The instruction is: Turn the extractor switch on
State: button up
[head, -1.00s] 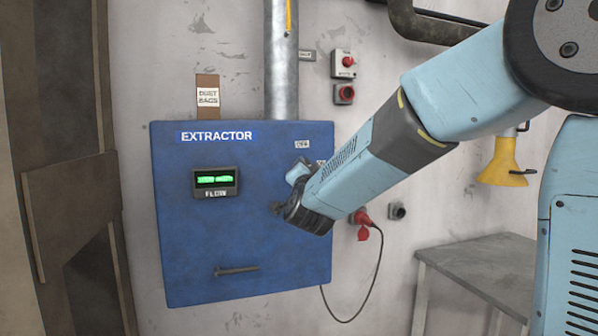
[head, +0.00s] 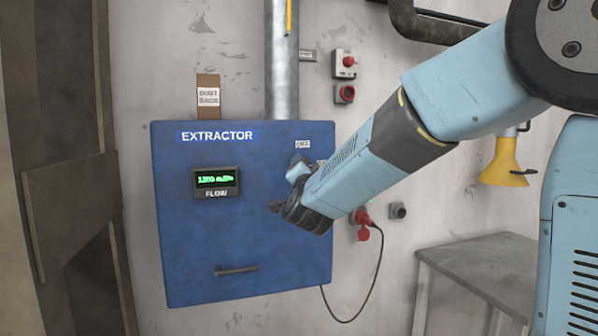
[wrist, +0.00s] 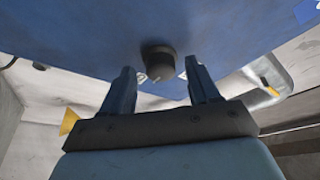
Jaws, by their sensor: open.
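The blue extractor cabinet (head: 185,275) hangs on the wall in the head view, with its EXTRACTOR label (head: 217,136). Its flow display (head: 215,180) is lit with green characters that look like a number. The switch, a dark round knob (wrist: 158,60), sticks out of the blue face in the wrist view. My gripper (wrist: 161,72) is open, with one finger on each side of the knob; contact cannot be told. In the head view my arm hides the knob. An OFF label (head: 302,144) shows above my wrist, and another label beside it is mostly covered.
A handle (head: 237,270) is low on the cabinet. A metal duct (head: 281,75) rises from its top. Red-button boxes (head: 344,64), a red plug (head: 362,217) with a cable and a yellow funnel (head: 503,165) are to the right. A grey table (head: 480,262) stands at lower right.

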jog(key=v, duration=1.3)
jog(key=shift+s, duration=0.35)
jog(key=shift+f, duration=0.15)
